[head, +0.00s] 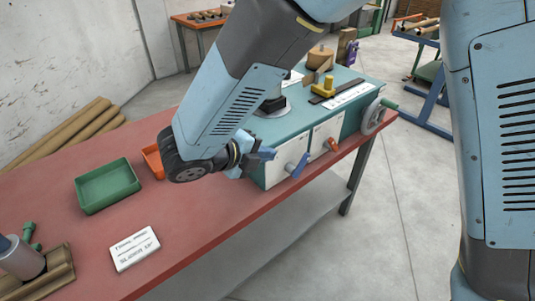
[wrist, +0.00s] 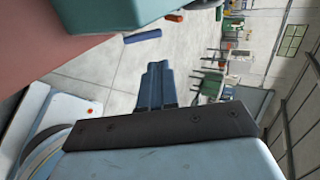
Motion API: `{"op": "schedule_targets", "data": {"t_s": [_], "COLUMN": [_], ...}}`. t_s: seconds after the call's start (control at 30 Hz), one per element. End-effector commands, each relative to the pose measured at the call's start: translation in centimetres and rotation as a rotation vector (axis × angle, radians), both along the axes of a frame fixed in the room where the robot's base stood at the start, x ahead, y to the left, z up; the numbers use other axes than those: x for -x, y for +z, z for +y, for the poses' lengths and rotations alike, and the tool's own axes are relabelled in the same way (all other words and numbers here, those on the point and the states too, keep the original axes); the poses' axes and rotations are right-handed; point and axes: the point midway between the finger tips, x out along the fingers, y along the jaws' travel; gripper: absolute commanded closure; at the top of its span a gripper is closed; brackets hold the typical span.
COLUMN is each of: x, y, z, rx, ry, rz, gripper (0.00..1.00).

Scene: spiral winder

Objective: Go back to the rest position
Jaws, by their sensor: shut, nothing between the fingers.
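My gripper (head: 262,155) hangs in front of the left end of the teal spiral winder (head: 283,130) on the red table, above the table's front part. My arm hides part of the winder's left side.
A green tray (head: 107,186) and an orange tray (head: 153,161) lie on the red table (head: 190,225), left of my gripper. A white label card (head: 134,248) and a brown holder (head: 40,275) are nearer the front. Cardboard tubes (head: 75,130) lie behind the table. The floor at the right front is clear.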

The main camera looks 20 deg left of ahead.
Motion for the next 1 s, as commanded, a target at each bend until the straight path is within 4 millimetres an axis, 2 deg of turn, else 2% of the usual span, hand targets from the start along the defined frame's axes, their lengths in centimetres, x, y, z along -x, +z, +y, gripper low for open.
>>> {"op": "schedule_targets", "data": {"t_s": [0.27, 0.37, 0.47, 0.7, 1.0], "x": [-0.1, -0.8, -2.2, -5.5, -6.3], "y": [0.1, 0.6, 2.0, 5.8, 9.5], "z": [-0.1, -1.1, -3.6, -12.1, -22.3], "rx": [-0.004, -0.044, -0.138, -0.482, -0.907], "ry": [-0.006, -0.058, -0.18, -0.637, -1.237], "rz": [-0.001, -0.012, -0.042, -0.178, -0.422], "gripper": [1.0, 1.0, 1.0, 1.0, 1.0]}}
